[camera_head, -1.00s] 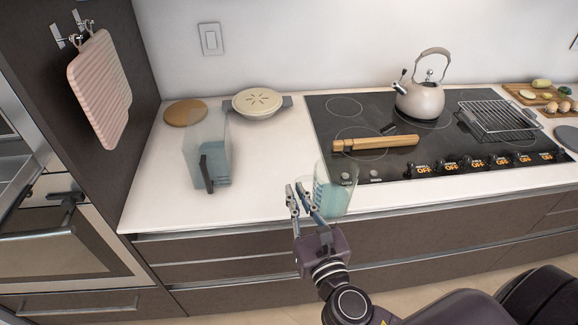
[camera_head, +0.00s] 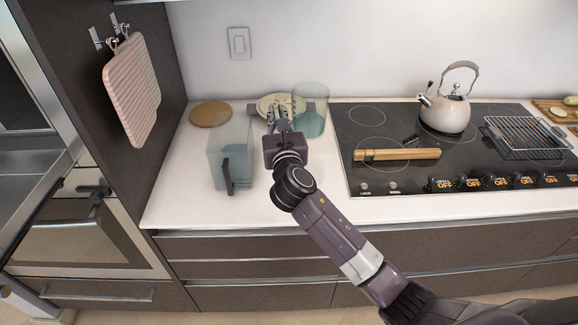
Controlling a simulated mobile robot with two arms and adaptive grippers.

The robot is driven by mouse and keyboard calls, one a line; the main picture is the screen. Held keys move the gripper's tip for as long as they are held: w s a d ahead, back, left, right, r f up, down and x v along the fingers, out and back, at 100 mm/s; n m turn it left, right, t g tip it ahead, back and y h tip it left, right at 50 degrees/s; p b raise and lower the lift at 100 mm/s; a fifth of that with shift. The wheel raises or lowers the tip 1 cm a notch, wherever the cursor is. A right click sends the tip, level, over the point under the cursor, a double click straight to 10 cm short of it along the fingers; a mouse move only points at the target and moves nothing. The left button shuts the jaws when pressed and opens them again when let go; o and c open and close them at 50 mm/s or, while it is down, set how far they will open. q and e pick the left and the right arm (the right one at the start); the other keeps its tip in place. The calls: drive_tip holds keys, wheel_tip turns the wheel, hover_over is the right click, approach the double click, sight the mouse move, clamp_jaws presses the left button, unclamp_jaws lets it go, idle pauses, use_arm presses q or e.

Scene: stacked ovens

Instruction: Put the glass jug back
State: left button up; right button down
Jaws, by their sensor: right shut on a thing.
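The glass jug (camera_head: 311,112) is clear with a pale blue-green tint and upright. It is over the back of the white counter, just left of the cooktop. My right gripper (camera_head: 285,108) is at the jug's left side and shut on it; the exact grip point is hard to make out. I cannot tell whether the jug's base touches the counter. My left gripper is not in view.
A clear container with a black handle (camera_head: 229,178) stands left of my right gripper. A lidded cream pot (camera_head: 268,100) is partly hidden behind the gripper. A round wooden board (camera_head: 210,113) lies at the back left. The cooktop (camera_head: 440,170) holds a kettle (camera_head: 444,112). The front counter is clear.

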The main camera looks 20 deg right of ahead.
drive_tip(key=shift+f+b, duration=2.3)
drive_tip(key=shift+f, duration=6)
drive_tip(key=c, duration=2.5)
unclamp_jaws()
drive_tip(key=shift+f, duration=0.15)
drive_tip(key=o, duration=0.5)
drive_tip(key=shift+c, duration=0.2)
drive_tip(key=shift+s, duration=0.15)
drive_tip(key=s, duration=0.4)
drive_tip(key=s+a, duration=0.1)
drive_tip(key=s, duration=0.2)
drive_tip(key=s+a, duration=0.1)
drive_tip(key=s, duration=0.3)
drive_tip(key=shift+s, duration=0.35)
